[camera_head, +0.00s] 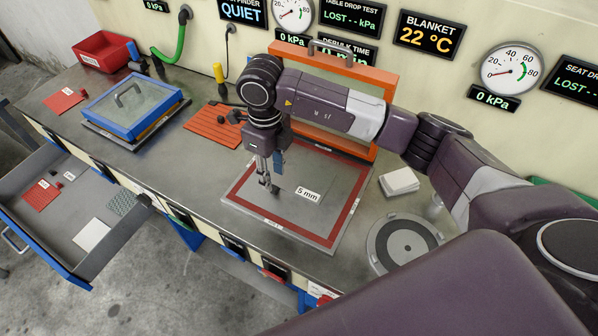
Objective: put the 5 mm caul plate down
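The 5 mm caul plate (325,180) is a flat grey sheet with a white "5 mm" label. In the head view it appears over the grey base plate with a red border (312,237), inside that border. I cannot tell whether it rests flat there or is slightly raised. My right gripper (271,189) points down with its fingertips at the left part of the caul plate. The fingers look close together, but whether they grip the plate is too small to tell. My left gripper is not in view.
An orange frame (386,82) stands upright behind the base plate. A blue-framed lid (167,108) and orange slatted mat (211,127) lie left. White pads (399,182) and a round grey disc (405,243) are right. An open drawer (84,262) juts out at front left.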

